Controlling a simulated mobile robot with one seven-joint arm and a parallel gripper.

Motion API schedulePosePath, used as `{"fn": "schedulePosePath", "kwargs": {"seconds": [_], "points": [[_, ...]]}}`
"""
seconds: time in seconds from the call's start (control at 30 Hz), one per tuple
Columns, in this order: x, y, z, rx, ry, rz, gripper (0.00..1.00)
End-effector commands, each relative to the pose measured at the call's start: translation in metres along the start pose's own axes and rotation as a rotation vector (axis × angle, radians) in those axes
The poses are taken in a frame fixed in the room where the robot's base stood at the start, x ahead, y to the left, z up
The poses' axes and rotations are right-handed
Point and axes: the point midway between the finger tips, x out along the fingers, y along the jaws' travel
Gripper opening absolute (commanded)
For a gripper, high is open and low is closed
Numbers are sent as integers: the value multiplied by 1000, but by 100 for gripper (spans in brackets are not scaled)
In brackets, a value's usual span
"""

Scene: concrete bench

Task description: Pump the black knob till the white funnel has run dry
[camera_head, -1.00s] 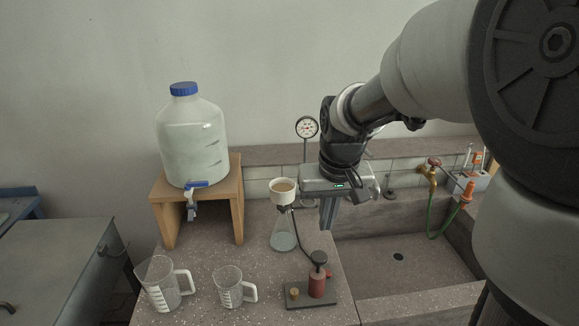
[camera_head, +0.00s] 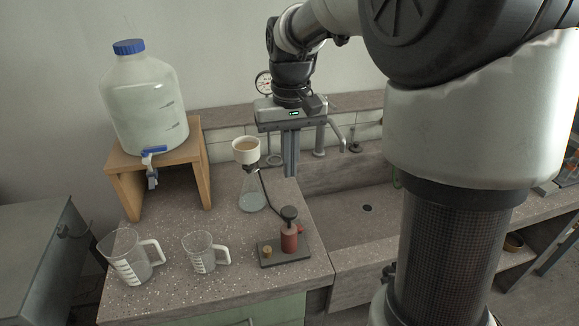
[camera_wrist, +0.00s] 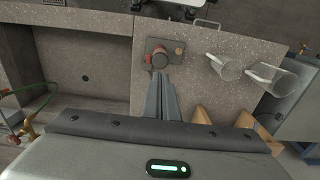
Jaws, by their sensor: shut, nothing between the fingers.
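The black knob (camera_head: 289,213) tops a small red hand pump (camera_head: 289,238) on a dark base plate. The white funnel (camera_head: 246,150) holds a brownish content and sits on a glass flask (camera_head: 251,195) with some liquid in it. A dark hose runs from the flask toward the pump. My gripper (camera_head: 290,172) is shut and empty, pointing down, above and behind the knob and apart from it, right of the funnel. In the wrist view my gripper (camera_wrist: 160,76) reaches toward the red pump (camera_wrist: 160,60). The funnel and flask do not show clearly there.
Two clear measuring jugs (camera_head: 131,258) (camera_head: 204,251) stand at the front left. A large water bottle (camera_head: 146,100) with a tap sits on a wooden stand (camera_head: 207,168). A pressure gauge (camera_head: 263,83) is behind my gripper. A sink (camera_head: 345,210) lies to the right.

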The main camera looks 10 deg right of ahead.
Motion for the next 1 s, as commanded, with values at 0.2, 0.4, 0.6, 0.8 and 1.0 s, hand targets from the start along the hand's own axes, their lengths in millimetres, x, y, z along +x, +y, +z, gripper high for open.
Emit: {"fn": "schedulePosePath", "kwargs": {"seconds": [0.2, 0.4, 0.6, 0.8, 1.0], "points": [[51, 0, 1, -1, -6, 0, 0], [88, 0, 1, 1, -4, 0, 0], [107, 0, 0, 1, -1, 0, 0], [111, 0, 0, 1, 0, 0, 0], [111, 0, 0, 1, 0, 0, 0]]}}
